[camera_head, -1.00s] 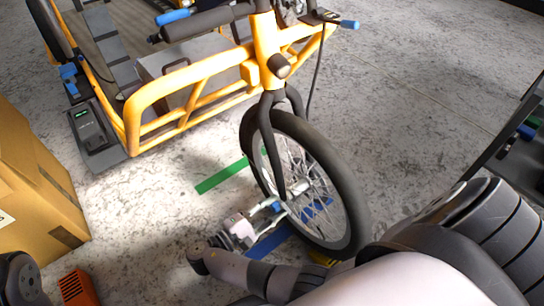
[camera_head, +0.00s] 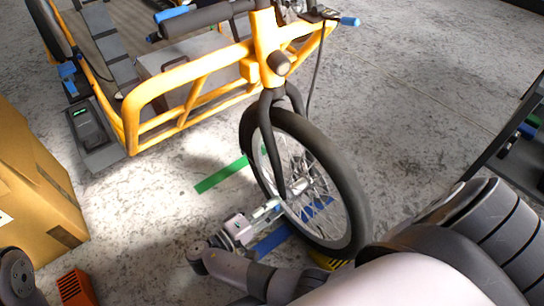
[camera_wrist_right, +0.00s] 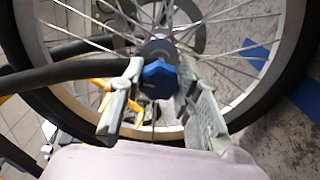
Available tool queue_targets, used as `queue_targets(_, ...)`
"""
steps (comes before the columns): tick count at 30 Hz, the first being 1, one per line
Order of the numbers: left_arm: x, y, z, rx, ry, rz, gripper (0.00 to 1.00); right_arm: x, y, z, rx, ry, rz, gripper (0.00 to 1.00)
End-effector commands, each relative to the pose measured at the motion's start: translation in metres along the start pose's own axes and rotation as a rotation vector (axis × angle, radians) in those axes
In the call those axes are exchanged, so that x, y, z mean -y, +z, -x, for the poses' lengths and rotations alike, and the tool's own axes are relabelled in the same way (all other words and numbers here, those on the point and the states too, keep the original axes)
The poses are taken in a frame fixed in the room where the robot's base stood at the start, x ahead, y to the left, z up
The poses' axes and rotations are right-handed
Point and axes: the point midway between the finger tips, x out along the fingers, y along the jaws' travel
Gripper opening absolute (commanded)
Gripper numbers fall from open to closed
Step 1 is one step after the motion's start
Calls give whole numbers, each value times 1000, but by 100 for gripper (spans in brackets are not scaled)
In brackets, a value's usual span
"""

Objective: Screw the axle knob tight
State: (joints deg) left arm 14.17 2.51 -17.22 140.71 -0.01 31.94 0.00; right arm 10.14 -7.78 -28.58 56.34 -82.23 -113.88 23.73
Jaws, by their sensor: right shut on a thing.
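The blue axle knob (camera_wrist_right: 160,77) sits at the hub of the cargo bike's front wheel, at the end of the black fork leg (camera_wrist_right: 75,74). My right gripper (camera_wrist_right: 158,90) has one finger on each side of the knob and is shut on it. In the head view my right gripper (camera_head: 268,212) reaches the hub from the lower left of the front wheel (camera_head: 350,190); the knob is hard to make out there. The wheel stands upright in the black fork (camera_head: 268,140). My left gripper is out of view.
The yellow cargo frame (camera_head: 190,75) stands behind the wheel. A cardboard box (camera_head: 45,195) is at the left, with an orange block (camera_head: 74,287) near it. Green tape (camera_head: 220,177) and blue tape (camera_head: 272,246) mark the floor.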

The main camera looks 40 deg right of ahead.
Motion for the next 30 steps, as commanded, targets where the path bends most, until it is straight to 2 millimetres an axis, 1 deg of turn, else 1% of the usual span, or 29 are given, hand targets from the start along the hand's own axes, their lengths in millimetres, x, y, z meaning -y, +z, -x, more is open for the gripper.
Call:
queue_targets(11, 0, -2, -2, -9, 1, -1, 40, 1, 0, -1, 1, -1, -5, 2)
queue_targets(12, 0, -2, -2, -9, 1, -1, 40, 1, 0, -1, 1, -1, -5, 31)
queue_targets(21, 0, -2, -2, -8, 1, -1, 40, 0, 0, 0, 1, 0, -4, 51)
queue_targets(30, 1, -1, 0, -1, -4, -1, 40, 0, 0, 0, 0, 0, -5, 51)
